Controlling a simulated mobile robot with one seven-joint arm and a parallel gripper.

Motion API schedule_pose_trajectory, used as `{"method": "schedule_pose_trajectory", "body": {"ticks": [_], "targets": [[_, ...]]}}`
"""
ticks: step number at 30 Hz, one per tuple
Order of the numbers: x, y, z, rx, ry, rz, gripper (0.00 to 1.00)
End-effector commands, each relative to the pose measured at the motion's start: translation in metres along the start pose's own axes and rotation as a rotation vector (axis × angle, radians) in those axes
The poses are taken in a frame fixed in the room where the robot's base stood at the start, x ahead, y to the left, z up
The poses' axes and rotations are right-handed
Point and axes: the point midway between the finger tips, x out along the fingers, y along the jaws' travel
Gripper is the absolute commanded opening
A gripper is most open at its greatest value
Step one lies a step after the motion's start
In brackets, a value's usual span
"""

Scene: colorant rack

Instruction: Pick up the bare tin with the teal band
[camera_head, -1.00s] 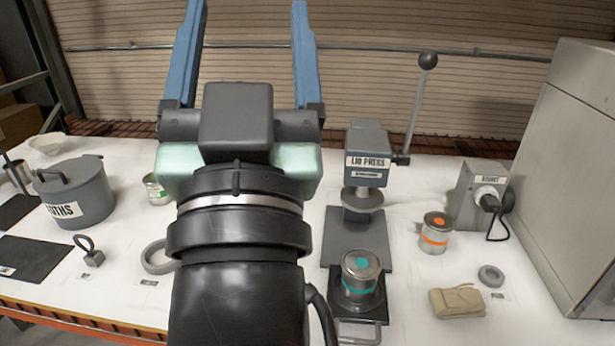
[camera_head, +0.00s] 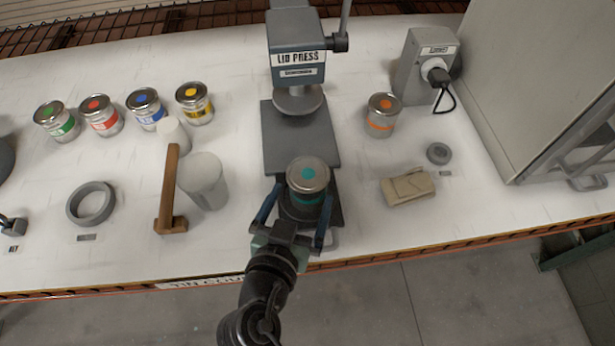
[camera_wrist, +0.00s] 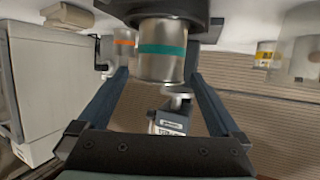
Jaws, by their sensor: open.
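The bare tin with the teal band (camera_head: 307,176) stands upright on a dark round stand at the front of the lid press; a teal dot marks its lid. My gripper (camera_head: 295,207) is open at the front of the stand, its blue fingers on either side of the tin's lower part or the stand. In the wrist view the tin (camera_wrist: 162,52) appears between the two fingers, toward their tips, with its teal band facing me. I cannot tell whether either finger touches it.
The lid press (camera_head: 297,60) rises behind the tin. A grey cup (camera_head: 203,181) and a wooden-handled tool (camera_head: 169,195) stand left. Several colored tins stand farther left, beyond a grey ring (camera_head: 91,203).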

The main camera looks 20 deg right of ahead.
Motion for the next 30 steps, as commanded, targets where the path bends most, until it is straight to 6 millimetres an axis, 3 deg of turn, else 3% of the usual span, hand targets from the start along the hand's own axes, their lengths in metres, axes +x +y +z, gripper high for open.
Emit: {"method": "schedule_pose_trajectory", "body": {"ticks": [4,13,21,30], "targets": [[0.025,-0.001,-0.003,0.000,0.000,0.000,1.00],[0.047,0.000,-0.002,0.000,0.000,0.000,1.00],[0.083,0.000,-0.002,0.001,0.001,-0.001,1.00],[0.091,-0.001,-0.001,0.001,0.000,-0.002,1.00]]}}
